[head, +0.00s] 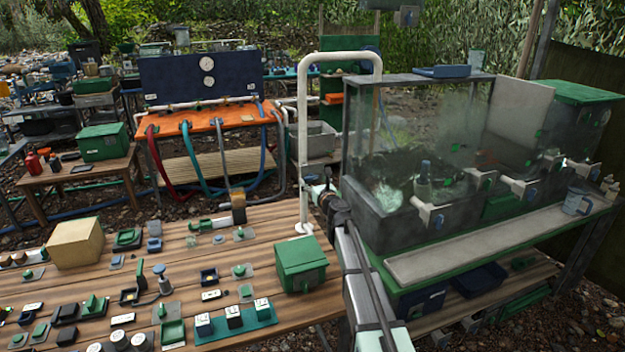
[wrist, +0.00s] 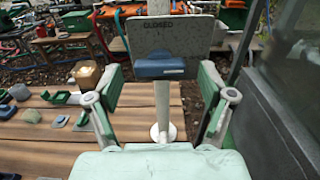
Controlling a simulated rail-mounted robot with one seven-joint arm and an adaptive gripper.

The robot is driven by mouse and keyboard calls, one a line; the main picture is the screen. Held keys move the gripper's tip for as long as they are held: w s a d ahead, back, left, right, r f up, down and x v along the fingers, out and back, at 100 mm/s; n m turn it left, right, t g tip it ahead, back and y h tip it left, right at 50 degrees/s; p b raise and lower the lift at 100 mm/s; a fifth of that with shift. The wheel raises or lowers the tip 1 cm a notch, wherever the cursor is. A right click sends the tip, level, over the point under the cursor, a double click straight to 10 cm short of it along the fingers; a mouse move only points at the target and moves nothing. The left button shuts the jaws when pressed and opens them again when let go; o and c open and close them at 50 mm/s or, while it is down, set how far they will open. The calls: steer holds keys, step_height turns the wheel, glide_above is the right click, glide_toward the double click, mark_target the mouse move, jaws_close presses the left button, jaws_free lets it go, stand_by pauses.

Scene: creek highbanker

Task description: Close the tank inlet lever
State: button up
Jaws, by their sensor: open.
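A grey plate (wrist: 195,45) marked CLOSED faces me in the wrist view, in front of a white upright pipe. A blue block-shaped handle (wrist: 160,67), which looks like the inlet lever, sits on the plate below the word. My gripper (wrist: 160,92) is open, one green-padded finger on each side of the handle's lower edge, with visible gaps and nothing held. In the head view my gripper (head: 322,192) is beside the white pipe (head: 303,140), at the tank's left corner. The lever cannot be made out there, and its exact setting is unclear.
The glass-walled tank (head: 415,215) stands close to the right of my arm. A wooden table (head: 265,215) at left carries a green box (head: 302,265) and many small switches and fittings. An orange bench (head: 205,122) with hoses and gauges stands behind.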

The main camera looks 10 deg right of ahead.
steer(key=shift+w+a, duration=0.15)
steer(key=shift+w, duration=0.5)
steer(key=c, duration=1.2)
steer(key=shift+o, duration=0.2)
steer(key=shift+n+b, duration=0.3)
steer(key=n+b, duration=1.6)
steer(key=n, duration=0.1)
steer(key=shift+b, duration=0.35)
steer(key=shift+r+n, duration=0.1)
steer(key=shift+n, duration=0.2)
